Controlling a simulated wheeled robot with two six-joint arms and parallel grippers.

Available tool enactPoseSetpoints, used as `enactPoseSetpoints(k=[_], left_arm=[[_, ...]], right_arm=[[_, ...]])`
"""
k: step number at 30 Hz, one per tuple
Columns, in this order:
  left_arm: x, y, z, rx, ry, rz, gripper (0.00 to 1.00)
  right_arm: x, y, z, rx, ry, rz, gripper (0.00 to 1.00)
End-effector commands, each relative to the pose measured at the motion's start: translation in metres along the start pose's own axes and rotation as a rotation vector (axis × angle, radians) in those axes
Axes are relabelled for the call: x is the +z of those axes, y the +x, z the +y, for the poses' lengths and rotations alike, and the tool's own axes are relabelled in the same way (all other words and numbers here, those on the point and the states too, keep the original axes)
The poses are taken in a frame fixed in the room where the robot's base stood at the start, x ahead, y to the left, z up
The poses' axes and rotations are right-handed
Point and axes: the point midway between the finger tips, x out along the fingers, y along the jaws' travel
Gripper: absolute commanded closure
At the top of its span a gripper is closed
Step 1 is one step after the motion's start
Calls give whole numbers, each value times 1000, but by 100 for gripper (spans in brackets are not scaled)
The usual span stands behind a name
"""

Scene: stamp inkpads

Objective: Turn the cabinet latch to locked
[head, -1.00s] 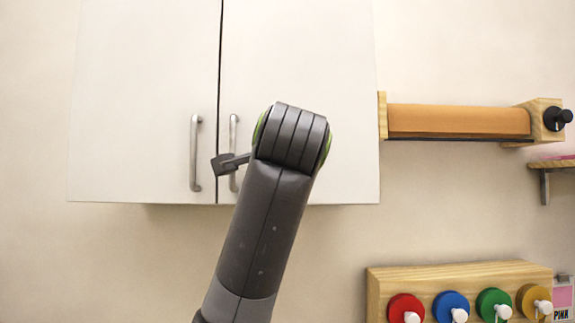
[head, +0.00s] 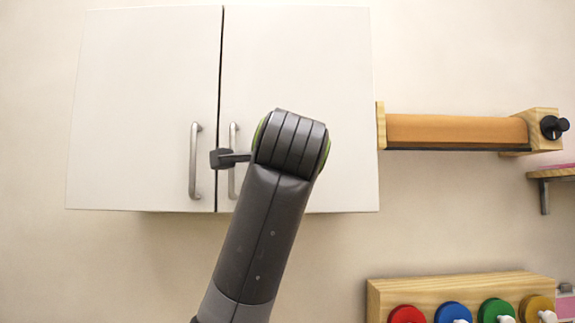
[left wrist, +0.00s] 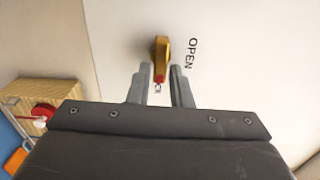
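The cabinet (head: 130,100) is white, with two closed doors, and hangs on the wall. Its latch (left wrist: 162,50) is a brass-coloured lever with a red tip, seen in the left wrist view. The word OPEN (left wrist: 190,53) is printed to its right; letters ending in "CK" show just below the red tip. My left gripper (left wrist: 160,88) is open, one finger on each side of the red end, with slight gaps. In the head view my left arm hides the latch and the fingers. My right gripper is in neither view.
Two metal door handles, left (head: 194,160) and right (head: 232,160), are near the dark part on my wrist. An orange roll on a wooden holder (head: 541,128) is right of the cabinet. A wooden rack (head: 450,285) with coloured round pads is below right.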

Motion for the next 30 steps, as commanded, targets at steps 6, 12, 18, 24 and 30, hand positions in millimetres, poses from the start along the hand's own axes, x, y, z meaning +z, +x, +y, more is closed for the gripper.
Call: enactPoseSetpoints(k=[6, 12, 18, 24, 30], left_arm=[[0, 0, 0, 0, -1, 0, 65], [0, -1, 0, 0, -2, 1, 65], [-1, -24, 3, -4, -4, 2, 65], [-1, -72, 4, -6, -3, 3, 65], [-1, -123, 4, -5, -2, 3, 65]], right_arm=[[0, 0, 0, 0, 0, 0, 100], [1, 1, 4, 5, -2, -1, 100], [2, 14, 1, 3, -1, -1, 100], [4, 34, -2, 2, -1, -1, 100], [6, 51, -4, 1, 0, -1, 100]])
